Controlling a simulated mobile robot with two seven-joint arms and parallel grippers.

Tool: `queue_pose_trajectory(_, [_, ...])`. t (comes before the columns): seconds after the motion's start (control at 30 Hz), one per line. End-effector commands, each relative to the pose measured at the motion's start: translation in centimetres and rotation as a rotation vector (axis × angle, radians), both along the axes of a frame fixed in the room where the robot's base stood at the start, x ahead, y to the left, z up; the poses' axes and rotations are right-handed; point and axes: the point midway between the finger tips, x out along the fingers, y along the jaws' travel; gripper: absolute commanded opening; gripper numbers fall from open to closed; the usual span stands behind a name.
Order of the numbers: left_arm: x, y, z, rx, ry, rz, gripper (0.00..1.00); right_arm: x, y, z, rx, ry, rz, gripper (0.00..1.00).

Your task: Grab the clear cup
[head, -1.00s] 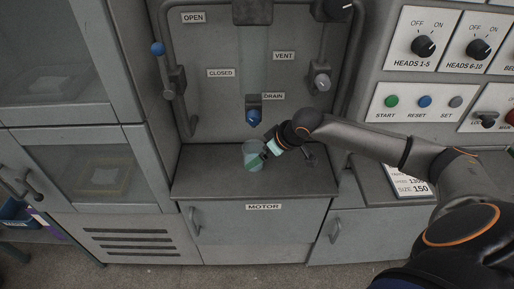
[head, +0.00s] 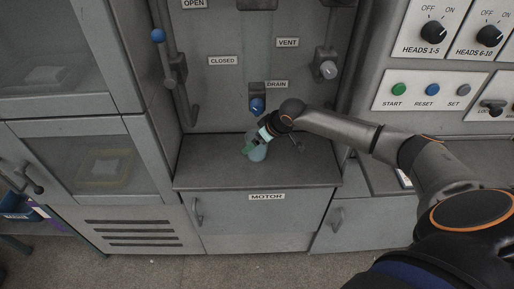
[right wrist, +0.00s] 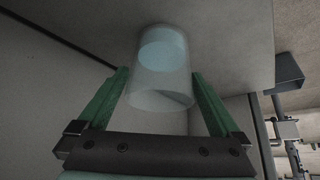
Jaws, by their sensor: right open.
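The clear cup (head: 259,153) stands on the grey ledge above the MOTOR door, below the blue DRAIN valve, partly hidden by my right gripper in the head view. My right gripper (head: 249,147) reaches in from the right with its green fingers at the cup. In the right wrist view, the cup (right wrist: 161,75) lies between the two green fingers (right wrist: 160,78), one on each side. The fingers are open, and whether either touches the cup cannot be told. My left gripper is not in view.
The blue DRAIN valve (head: 257,105) hangs just above the cup, close to my right wrist. The ledge (head: 205,172) is clear left of the cup. A control panel (head: 440,92) is at the right.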

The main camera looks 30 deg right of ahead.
Motion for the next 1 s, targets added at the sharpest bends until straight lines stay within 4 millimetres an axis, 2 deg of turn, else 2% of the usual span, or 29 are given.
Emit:
queue_pose_trajectory(0.2, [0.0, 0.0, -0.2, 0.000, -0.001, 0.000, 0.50, 1.4, 0.5, -2.3, 0.001, 0.000, 0.001, 1.00])
queue_pose_trajectory(0.53, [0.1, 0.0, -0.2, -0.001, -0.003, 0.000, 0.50, 1.8, 0.5, -2.7, 0.000, -0.001, 0.000, 1.00])
queue_pose_trajectory(1.0, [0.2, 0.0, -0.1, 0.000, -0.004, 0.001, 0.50, 1.7, 0.5, -2.7, 0.000, 0.000, 0.000, 0.48])
